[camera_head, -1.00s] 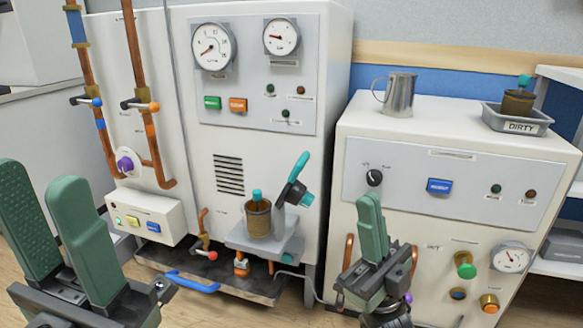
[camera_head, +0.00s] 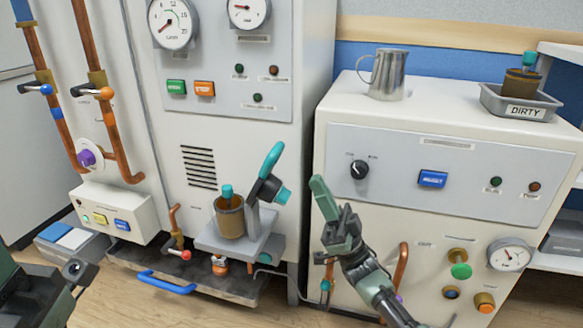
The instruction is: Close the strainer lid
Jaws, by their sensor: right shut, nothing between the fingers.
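The strainer lid (camera_head: 268,190) stands raised and tilted up, with a teal handle at its top and a dark hinge part with a teal end. It is at the right side of the grey housing (camera_head: 262,243) on the front of the tall white machine. A brown filter cup (camera_head: 230,218) with a teal knob sits on the housing, left of the lid. My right gripper (camera_head: 319,190) is shut and empty, pointing up and left, to the right of the lid and apart from it in the picture. My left gripper (camera_head: 18,290) shows only in part at the bottom left corner.
A blue-handled dark tray (camera_head: 215,283) lies below the housing. A white cabinet (camera_head: 430,125) with a blue button stands right, bearing a metal jug (camera_head: 388,78) and a grey DIRTY tray (camera_head: 490,98) with another brown cup. Copper pipes (camera_head: 113,140) run at left.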

